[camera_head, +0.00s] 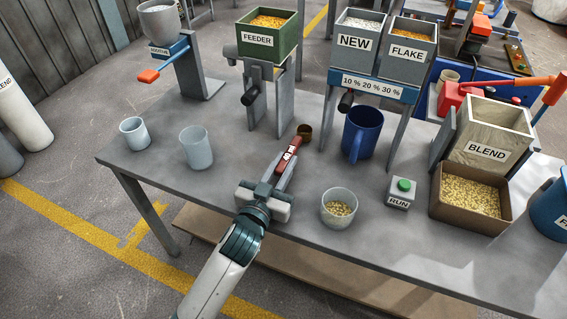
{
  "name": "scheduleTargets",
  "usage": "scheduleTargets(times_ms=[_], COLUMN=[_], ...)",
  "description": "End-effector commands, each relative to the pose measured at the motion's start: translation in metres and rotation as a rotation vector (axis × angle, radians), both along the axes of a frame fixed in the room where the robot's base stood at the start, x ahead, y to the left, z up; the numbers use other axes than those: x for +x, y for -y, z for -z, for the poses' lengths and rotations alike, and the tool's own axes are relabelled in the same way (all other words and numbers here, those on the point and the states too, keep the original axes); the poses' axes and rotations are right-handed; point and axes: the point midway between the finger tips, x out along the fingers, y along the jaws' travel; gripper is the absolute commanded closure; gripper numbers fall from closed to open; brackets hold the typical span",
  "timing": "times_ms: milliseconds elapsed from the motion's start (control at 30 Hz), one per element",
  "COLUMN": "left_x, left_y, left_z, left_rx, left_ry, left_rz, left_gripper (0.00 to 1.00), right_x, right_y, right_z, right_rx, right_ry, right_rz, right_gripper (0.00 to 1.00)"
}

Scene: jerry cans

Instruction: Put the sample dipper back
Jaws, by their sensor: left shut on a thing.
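The sample dipper has a red handle (287,160) with a white label and a small brown cup (304,132) at its far end. My left gripper (281,172) is shut on the handle near the middle of the grey table. The dipper points away from me, towards the foot of the feeder stand. I cannot tell whether the dipper touches the table. My right gripper is not in view.
A clear cup of pellets (339,208) stands right of my gripper, and a blue jug (362,134) stands beyond it. Two pale cups (196,148) stand left. The green FEEDER bin (267,36) is behind. A RUN button box (400,195) and pellet tray (437,209) are right.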

Motion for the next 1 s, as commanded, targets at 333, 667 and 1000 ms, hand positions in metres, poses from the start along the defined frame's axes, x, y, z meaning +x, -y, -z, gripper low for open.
scheduleTargets(times_ms=[333, 667, 1000], left_x=[-0.0009, -0.0009, -0.0035], left_y=[0.0005, 0.0005, -0.0005], left_z=[-0.0002, 0.0024, 0.0005], left_rx=[0.000, 0.000, 0.000], left_ry=[0.001, 0.000, 0.000], left_rz=[0.001, 0.001, 0.000], left_gripper=[1.00, 0.63, 0.63], right_x=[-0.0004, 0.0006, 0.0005], right_y=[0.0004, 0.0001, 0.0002], right_z=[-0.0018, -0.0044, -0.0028], right_rx=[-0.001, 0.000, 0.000], right_ry=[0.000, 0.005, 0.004], right_rz=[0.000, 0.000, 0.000], right_gripper=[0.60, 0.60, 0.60])
